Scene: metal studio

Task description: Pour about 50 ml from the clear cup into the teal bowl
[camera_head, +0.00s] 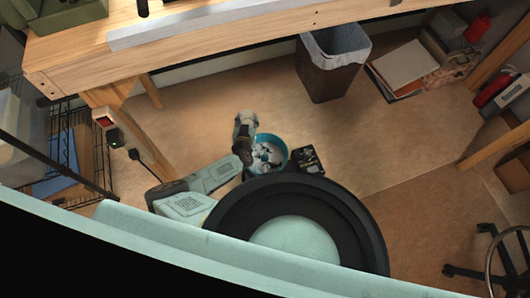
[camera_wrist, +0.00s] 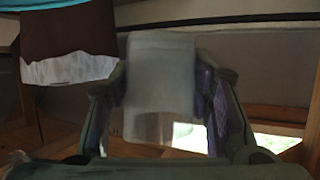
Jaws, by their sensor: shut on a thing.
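The clear cup (camera_wrist: 160,65) is between the two fingers of my gripper (camera_wrist: 164,80) in the wrist view. The cup looks pale and see-through, with a band across its lower part in the picture. I cannot tell which end is its mouth or how much is in it. The teal bowl (camera_head: 286,148) is in the middle of the head view, beside my arm, with grey, white and dark shapes showing inside its rim. A teal edge (camera_wrist: 60,4) shows at the top left of the wrist view, probably the bowl. I cannot make out the cup in the head view.
A small dark box-like thing (camera_head: 308,159) sits right of the bowl. A brown bin (camera_head: 325,78) with a white liner stands by the wooden workbench (camera_head: 200,48); it hangs upside down in the wrist view (camera_wrist: 70,35).

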